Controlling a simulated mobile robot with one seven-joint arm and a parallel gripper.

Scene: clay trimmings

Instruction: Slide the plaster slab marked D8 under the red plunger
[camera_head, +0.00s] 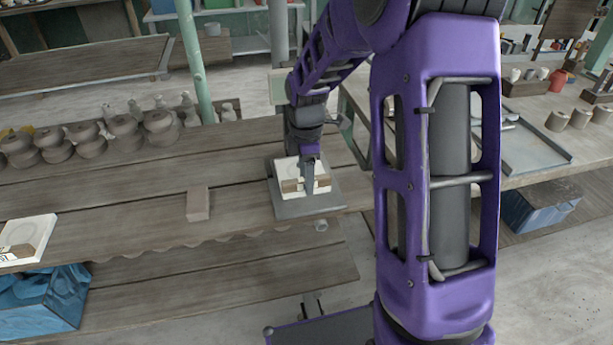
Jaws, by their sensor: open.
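My gripper (308,187) points down over a white slab-like block (318,168) with brown patches, which sits on a grey plate (290,208) at the table's front edge. The gripper is open; its fingers are small here, and I cannot tell whether they touch the block. A second white slab (30,232) with a round outline and a brown patch lies at the far left edge, partly out of view. I cannot read D8 on either one. I cannot make out a red plunger; the area around the plate is partly hidden by my arm.
A brown block (198,203) stands on the wooden table (120,215) left of the plate. Rows of brown pots (85,140) stand behind it. A green post (195,60) rises at the back. A small red object (557,80) is on the right bench. Bare planks lie between.

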